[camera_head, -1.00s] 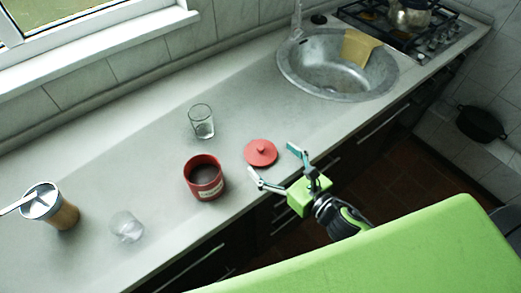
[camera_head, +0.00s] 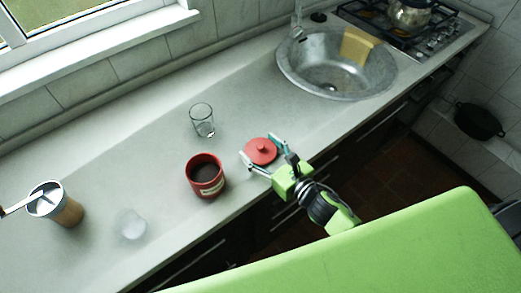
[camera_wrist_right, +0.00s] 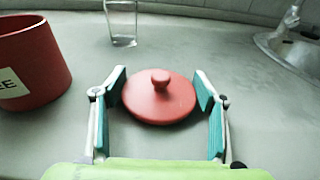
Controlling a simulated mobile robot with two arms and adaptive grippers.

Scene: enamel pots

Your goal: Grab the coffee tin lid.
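The coffee tin lid (camera_head: 260,150) is a round red disc with a small knob, lying flat on the grey counter. In the right wrist view the lid (camera_wrist_right: 158,98) sits between the two fingers. My right gripper (camera_head: 259,146) is open around the lid, one finger on each side; whether the pads touch its rim I cannot tell. The gripper also shows in the wrist view (camera_wrist_right: 160,92). The red coffee tin (camera_head: 205,177) stands open just left of the lid, with dark contents; part of it shows in the wrist view (camera_wrist_right: 32,62).
A clear glass (camera_head: 202,120) stands behind the tin. Another clear glass object (camera_head: 131,225) and a jar with a metal top (camera_head: 56,204) are at the left. The sink (camera_head: 337,65) and hob lie to the right. The counter's front edge is close to my right gripper.

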